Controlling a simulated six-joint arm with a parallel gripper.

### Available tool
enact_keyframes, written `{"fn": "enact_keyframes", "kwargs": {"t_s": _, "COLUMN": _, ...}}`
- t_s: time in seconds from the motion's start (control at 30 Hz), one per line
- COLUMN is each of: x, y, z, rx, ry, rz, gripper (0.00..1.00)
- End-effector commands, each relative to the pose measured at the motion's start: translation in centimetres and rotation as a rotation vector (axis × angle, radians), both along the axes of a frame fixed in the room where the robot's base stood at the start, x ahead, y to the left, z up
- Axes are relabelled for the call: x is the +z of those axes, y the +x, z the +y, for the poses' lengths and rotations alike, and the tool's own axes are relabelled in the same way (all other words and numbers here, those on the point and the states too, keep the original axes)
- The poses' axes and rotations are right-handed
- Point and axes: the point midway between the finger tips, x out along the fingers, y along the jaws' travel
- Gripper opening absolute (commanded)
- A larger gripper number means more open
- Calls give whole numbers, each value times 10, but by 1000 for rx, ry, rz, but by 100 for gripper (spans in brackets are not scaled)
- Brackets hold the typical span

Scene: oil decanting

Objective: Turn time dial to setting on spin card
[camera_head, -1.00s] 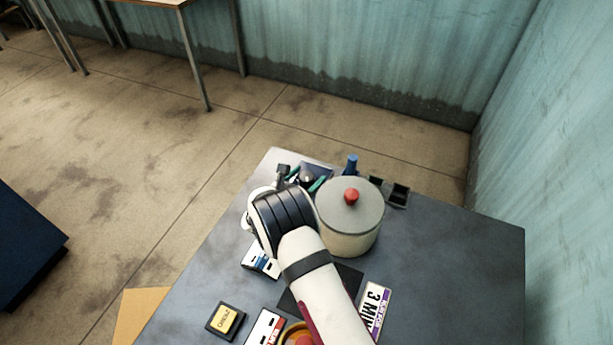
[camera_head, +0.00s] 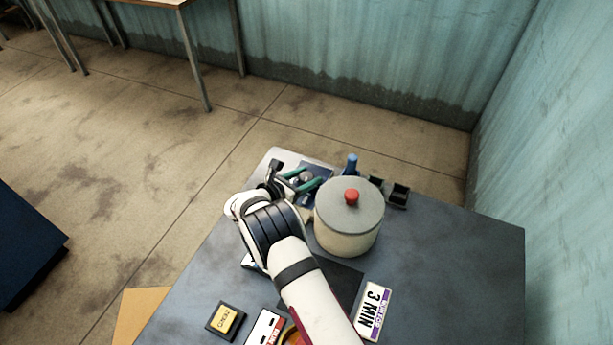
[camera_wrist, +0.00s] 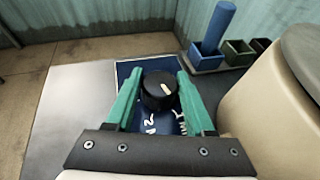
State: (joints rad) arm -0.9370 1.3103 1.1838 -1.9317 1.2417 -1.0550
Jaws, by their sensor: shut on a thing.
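The time dial (camera_wrist: 160,90) is a black round knob with a pale pointer mark, on a blue panel (camera_wrist: 127,69) with white lettering. In the wrist view the pointer leans toward the upper right. My gripper (camera_wrist: 160,92) has its two green fingers on either side of the dial and is shut on it. In the head view my gripper (camera_head: 302,182) is at the back left of the table, over the panel. The spin card (camera_head: 374,310), reading "3 MIN", lies at the front right of the table. Much of the panel's lettering is hidden by the dial and gripper.
A cream drum with a grey lid and red knob (camera_head: 351,196) stands close to the right of my gripper. Behind it are a blue cylinder (camera_head: 351,164) and small dark bins (camera_head: 399,194). Other cards lie at the front. The right of the table is clear.

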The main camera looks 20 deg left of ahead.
Motion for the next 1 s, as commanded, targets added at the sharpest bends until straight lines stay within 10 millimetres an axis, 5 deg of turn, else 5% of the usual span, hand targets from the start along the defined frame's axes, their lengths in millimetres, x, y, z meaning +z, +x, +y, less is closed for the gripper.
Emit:
{"fn": "enact_keyframes", "kwargs": {"t_s": 0.4, "x": -1, "y": 0, "z": 0, "rx": -239, "ry": 3, "rz": 0, "gripper": 0}}
{"fn": "enact_keyframes", "kwargs": {"t_s": 1.0, "x": 0, "y": 0, "z": -1, "rx": -307, "ry": -1, "rz": -1, "gripper": 0}}
